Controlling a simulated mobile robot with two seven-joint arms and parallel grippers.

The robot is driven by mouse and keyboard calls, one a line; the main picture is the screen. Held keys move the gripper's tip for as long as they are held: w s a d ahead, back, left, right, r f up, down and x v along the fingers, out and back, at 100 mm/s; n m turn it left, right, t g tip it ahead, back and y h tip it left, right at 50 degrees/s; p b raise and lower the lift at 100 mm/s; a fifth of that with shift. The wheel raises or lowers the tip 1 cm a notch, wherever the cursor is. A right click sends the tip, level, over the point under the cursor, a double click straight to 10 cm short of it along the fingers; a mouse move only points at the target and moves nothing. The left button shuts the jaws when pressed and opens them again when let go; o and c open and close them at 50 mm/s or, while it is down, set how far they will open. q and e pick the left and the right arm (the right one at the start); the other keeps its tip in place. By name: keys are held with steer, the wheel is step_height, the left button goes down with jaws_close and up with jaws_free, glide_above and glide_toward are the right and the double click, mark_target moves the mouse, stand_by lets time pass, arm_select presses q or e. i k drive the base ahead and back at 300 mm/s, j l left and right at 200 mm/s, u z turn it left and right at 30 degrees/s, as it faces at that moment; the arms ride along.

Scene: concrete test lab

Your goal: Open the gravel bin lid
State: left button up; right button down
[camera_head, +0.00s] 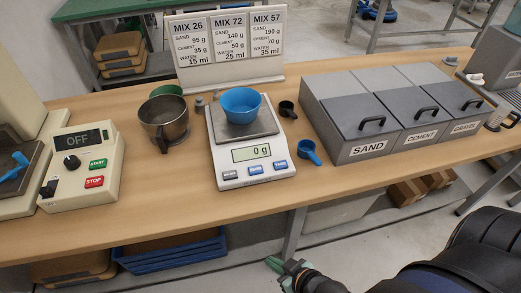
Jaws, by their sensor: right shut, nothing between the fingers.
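The gravel bin (464,128) is the rightmost compartment of a grey three-part bin on the table, with a white GRAVEL label on its front. Its dark grey lid (440,92) lies down flat, closed, with a black arched handle (472,104) near its front edge. My right gripper (279,265) is at the bottom of the picture, below and in front of the table edge, well to the left of the gravel bin. It is shut and touches nothing. Its arm comes in from the lower right. My left gripper is out of view.
The sand lid (352,102) and cement lid (408,97) beside it are also down. A scale (248,155) with a blue bowl (240,105), a blue scoop (309,151) and a black scoop (287,109) stand left of the bins. Grey equipment (498,60) stands close at right.

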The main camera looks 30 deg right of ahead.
mark_target(460, 102)
steer(key=z, duration=2.15)
steer(key=i+l+u, duration=0.1)
steer(key=u, duration=0.25)
steer(key=l+u, duration=0.35)
steer(key=i+l+u, duration=0.1)
steer(key=u, duration=0.3)
steer(key=l+u, duration=0.4)
steer(key=l, duration=0.95)
steer(key=k+l+u, duration=0.15)
steer(key=l, duration=0.35)
steer(key=i, duration=0.05)
